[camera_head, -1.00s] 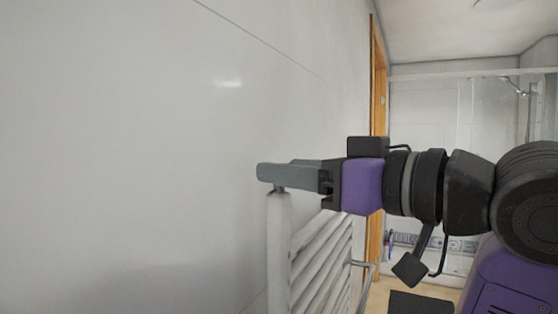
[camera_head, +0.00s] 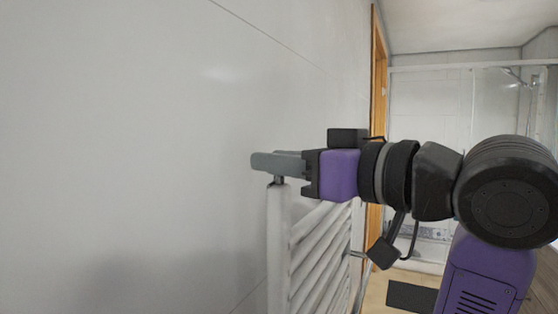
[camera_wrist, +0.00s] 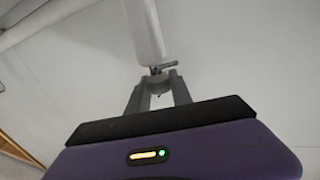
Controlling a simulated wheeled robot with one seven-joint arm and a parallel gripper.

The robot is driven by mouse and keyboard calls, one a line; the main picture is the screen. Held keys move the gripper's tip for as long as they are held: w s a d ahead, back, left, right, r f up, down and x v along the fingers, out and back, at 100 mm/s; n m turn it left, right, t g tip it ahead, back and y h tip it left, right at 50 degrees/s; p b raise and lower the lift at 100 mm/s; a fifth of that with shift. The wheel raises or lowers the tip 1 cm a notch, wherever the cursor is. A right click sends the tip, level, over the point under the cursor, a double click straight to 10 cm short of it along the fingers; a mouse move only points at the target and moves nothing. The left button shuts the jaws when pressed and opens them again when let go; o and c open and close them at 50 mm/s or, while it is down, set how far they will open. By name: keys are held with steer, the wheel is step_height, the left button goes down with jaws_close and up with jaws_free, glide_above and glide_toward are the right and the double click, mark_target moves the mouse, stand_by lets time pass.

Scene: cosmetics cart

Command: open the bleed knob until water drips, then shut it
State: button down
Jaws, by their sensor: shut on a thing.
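A white ladder-style towel radiator (camera_head: 279,235) stands along the wall. The small dark bleed knob (camera_head: 279,180) sits on top of its near upright. My gripper (camera_head: 272,162) reaches in from the right, level, with its grey fingers shut around the knob. In the wrist view, the fingertips (camera_wrist: 159,80) close on the small grey knob (camera_wrist: 158,87), beside a little metal fitting (camera_wrist: 163,68) at the end of the white radiator upright (camera_wrist: 145,30). The fingers hide most of the knob, so its turn cannot be read. I see no water drops.
The plain light wall (camera_head: 130,150) runs close along the left of the radiator. A wooden door frame (camera_head: 377,80) and a glass shower enclosure (camera_head: 430,110) are farther back. A dark mat (camera_head: 411,297) lies on the floor at right.

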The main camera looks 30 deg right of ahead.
steer(key=shift+y, duration=0.3)
steer(key=n+g+y, duration=0.5)
steer(key=y, duration=0.1)
steer(key=shift+d+n+y, duration=0.1)
steer(key=shift+n+y, duration=0.3)
steer(key=n+g+y, duration=0.1)
steer(key=n+g, duration=0.1)
steer(key=g, duration=0.1)
steer(key=n+g+y, duration=0.2)
steer(key=g, duration=0.1)
steer(key=shift+r, duration=0.1)
steer(key=shift+n+g+y, duration=0.5)
steer(key=shift+n+g, duration=0.6)
steer(key=shift+g, duration=0.7)
steer(key=c, duration=1.1)
jaws_free()
steer(key=shift+c, duration=0.2)
steer(key=s+d+b, duration=0.1)
steer(key=d+b, duration=0.1)
steer(key=d, duration=0.5)
steer(key=shift+d, duration=0.3)
